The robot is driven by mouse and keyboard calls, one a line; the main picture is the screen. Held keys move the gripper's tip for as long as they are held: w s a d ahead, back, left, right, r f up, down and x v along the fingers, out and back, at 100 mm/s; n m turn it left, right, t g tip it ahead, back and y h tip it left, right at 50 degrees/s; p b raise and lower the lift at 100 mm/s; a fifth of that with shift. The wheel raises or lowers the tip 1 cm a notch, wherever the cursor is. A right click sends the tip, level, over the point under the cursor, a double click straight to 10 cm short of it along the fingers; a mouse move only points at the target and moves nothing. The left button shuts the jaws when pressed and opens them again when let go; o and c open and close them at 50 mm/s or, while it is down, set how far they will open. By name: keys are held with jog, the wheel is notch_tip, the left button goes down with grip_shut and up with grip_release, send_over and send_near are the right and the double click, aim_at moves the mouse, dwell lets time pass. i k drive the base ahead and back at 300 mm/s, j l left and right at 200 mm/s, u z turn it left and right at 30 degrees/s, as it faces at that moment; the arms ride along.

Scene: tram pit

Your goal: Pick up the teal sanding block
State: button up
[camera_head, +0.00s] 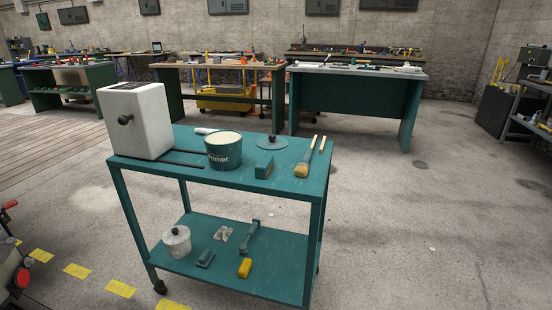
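A small teal block (264,168), which looks like the sanding block, lies on the top of a teal cart (215,180), near its front edge. My gripper is not in view.
On the cart top stand a white box (136,121) with a black knob and a round teal lid (272,143). The lower shelf holds a lidded pot (177,242) and a yellow block (245,267). Workbenches (355,100) stand behind. Floor right of the cart is clear.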

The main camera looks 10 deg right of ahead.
aim_at(264, 167)
jog(key=i+l, duration=0.2)
jog(key=l, duration=0.15)
jog(key=i+l, duration=0.25)
jog(key=k+j, duration=0.25)
jog(key=i+l, duration=0.1)
jog(key=i+u, duration=0.25)
jog(key=u, duration=0.15)
jog(key=i+u, duration=0.3)
jog(key=u, duration=0.15)
jog(key=i+l+u, duration=0.15)
jog(key=u, duration=0.25)
jog(key=i, duration=0.1)
